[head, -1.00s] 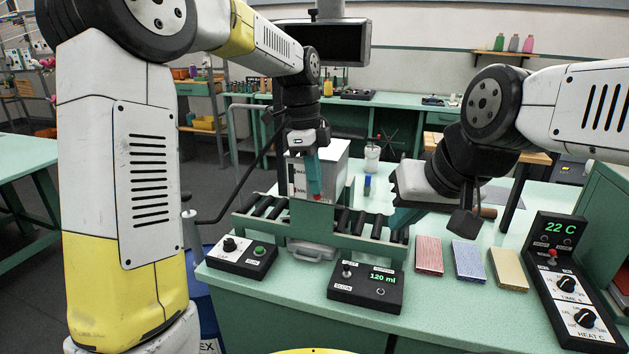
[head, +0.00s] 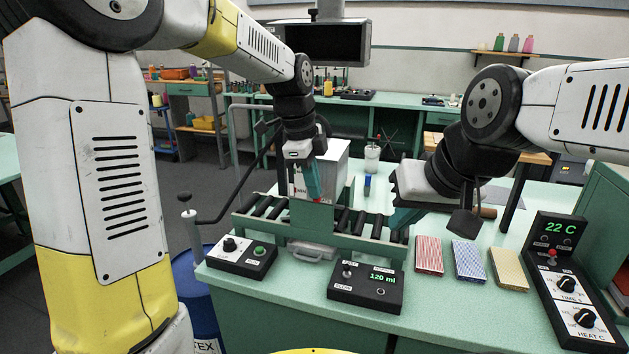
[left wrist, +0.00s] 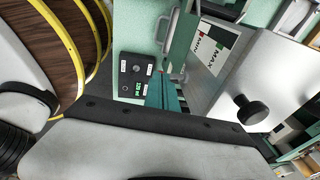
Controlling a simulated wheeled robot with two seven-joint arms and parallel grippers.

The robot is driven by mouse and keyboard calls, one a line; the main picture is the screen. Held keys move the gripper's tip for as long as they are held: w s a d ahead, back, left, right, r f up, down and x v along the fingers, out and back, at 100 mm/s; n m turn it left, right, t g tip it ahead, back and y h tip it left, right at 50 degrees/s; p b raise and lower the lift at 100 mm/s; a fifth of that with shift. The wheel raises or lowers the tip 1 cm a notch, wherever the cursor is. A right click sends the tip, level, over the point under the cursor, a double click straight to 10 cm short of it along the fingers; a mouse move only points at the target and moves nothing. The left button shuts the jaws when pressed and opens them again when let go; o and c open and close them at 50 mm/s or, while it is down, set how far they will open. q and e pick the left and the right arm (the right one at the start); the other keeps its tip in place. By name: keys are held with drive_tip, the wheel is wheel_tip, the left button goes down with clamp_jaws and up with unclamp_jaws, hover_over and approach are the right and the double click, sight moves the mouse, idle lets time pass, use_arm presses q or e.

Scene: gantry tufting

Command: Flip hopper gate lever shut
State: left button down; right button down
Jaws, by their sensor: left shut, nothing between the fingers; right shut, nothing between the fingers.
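My right gripper (head: 397,221) is shut and empty above the conveyor's right end.
The roller conveyor (head: 352,222) crosses the green bench. Control boxes (head: 366,287) line its front edge. Red, blue and yellow blocks (head: 470,260) lie to the right, beside a heat panel (head: 566,285). A blue drum (head: 196,290) stands at the bench's left.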

use_arm(q)
drive_tip(key=f+t, duration=0.1)
drive_tip(key=s+f+t+h, duration=0.1)
drive_tip(key=t, duration=0.1)
drive_tip(key=shift+s+a+t, duration=0.1)
drive_tip(key=shift+a+t, duration=0.1)
drive_tip(key=shift+t, duration=0.1)
drive_tip(key=shift+r, duration=0.25)
drive_tip(key=shift+r, duration=0.6)
drive_tip(key=shift+r, duration=0.1)
